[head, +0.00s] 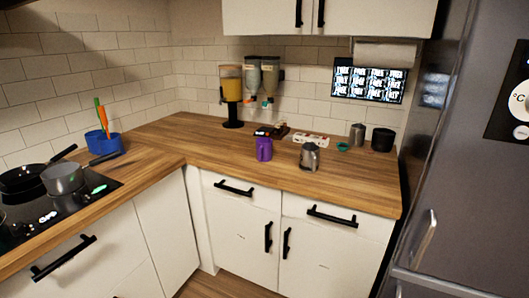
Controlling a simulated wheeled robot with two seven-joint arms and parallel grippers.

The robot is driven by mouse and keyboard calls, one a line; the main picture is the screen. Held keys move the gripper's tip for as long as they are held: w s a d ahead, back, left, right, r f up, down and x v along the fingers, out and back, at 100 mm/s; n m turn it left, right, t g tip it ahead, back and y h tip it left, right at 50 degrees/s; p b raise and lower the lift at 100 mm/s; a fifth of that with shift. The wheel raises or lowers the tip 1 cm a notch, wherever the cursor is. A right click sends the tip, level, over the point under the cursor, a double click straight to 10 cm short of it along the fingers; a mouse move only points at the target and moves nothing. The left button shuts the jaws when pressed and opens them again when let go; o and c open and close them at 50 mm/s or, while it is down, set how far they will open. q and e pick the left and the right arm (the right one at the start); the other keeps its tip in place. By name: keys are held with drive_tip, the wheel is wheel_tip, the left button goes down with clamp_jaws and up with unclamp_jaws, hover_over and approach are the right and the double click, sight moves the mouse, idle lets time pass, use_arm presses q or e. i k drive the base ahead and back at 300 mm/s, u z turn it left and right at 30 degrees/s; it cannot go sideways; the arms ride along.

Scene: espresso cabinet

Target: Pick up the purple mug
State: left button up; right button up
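The purple mug (264,149) stands upright on the wooden counter (225,157), near its front edge and above the white drawers. A metal pitcher (310,157) stands to its right, apart from it. A small dark item with reddish parts (272,131) lies just behind the mug. Neither of my grippers shows in the head view.
A dispenser (231,92) stands behind the mug, with wall dispensers beside it. A power strip (311,139), a metal cup (357,134) and a black container (382,139) are at the right. A stove with a pot (63,179) is at left. Counter left of the mug is clear.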

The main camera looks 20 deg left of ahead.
sight(263, 151)
drive_tip(key=k, duration=0.5)
drive_tip(key=u, duration=1.6)
drive_tip(key=i, duration=1.1)
drive_tip(key=z, duration=2.2)
